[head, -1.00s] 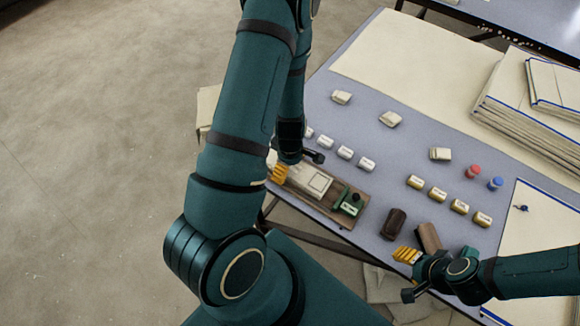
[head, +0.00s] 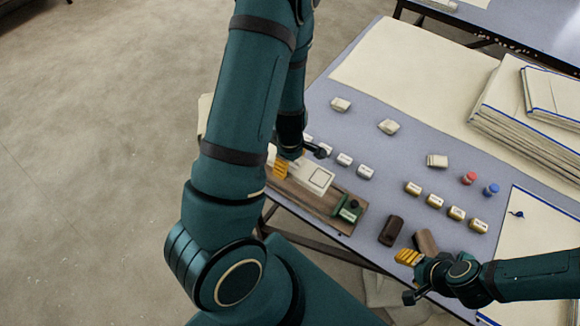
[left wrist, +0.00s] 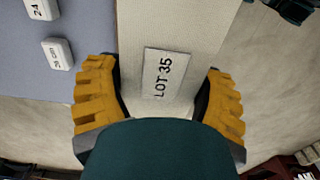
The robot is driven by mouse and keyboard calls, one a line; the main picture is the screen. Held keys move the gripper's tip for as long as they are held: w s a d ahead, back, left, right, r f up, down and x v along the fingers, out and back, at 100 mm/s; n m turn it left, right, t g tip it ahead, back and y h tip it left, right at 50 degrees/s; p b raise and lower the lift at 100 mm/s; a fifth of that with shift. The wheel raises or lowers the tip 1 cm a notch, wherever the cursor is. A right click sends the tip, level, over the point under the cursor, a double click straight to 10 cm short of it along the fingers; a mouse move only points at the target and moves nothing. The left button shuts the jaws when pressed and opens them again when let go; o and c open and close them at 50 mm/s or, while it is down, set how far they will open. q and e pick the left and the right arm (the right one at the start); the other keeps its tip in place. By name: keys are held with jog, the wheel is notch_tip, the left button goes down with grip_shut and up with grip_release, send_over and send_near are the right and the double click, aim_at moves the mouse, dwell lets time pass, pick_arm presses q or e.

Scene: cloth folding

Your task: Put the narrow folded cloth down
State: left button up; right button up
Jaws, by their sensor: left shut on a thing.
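The narrow folded cloth (head: 315,178) is pale, with a framed patch on its top, and shows over the brown wooden board (head: 325,208) at the table's near left edge. My left gripper (head: 281,168) is shut on it at its left part. In the left wrist view the cloth (left wrist: 190,50) runs between the two yellow fingers (left wrist: 160,105) and carries a "LOT 35" label. Whether its underside touches the board cannot be told. My right gripper (head: 408,257) is near the table's front edge, seen side-on; its opening cannot be told.
A green device (head: 349,210) stands at the board's right end. Dark blocks (head: 391,230) lie near my right gripper. Small labelled white blocks (head: 344,159) and tan ones (head: 435,200) stand in rows. Folded cloth stacks (head: 520,115) lie at the right. Blue tabletop (head: 375,150) is bare between.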

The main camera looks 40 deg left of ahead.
pick_arm(q)
notch_tip(320, 180, up, 4)
jog(key=shift+f+p, duration=0.2)
jog(key=shift+p, duration=0.3)
jog(key=w+d+r+m, duration=0.1)
jog(key=d+m, duration=0.1)
jog(key=w+d+r+m, duration=0.1)
jog(key=d+m, duration=0.1)
jog(key=m, duration=0.1)
jog(key=w+d+m, duration=0.2)
jog(key=m, duration=0.1)
jog(key=shift+d+r, duration=0.15)
jog(key=shift+r, duration=0.25)
jog(key=w+d+r+m, duration=0.3)
jog(key=d+m, duration=0.4)
jog(key=m, duration=0.4)
jog(key=shift+d+r, duration=0.25)
jog(key=shift+r, duration=0.35)
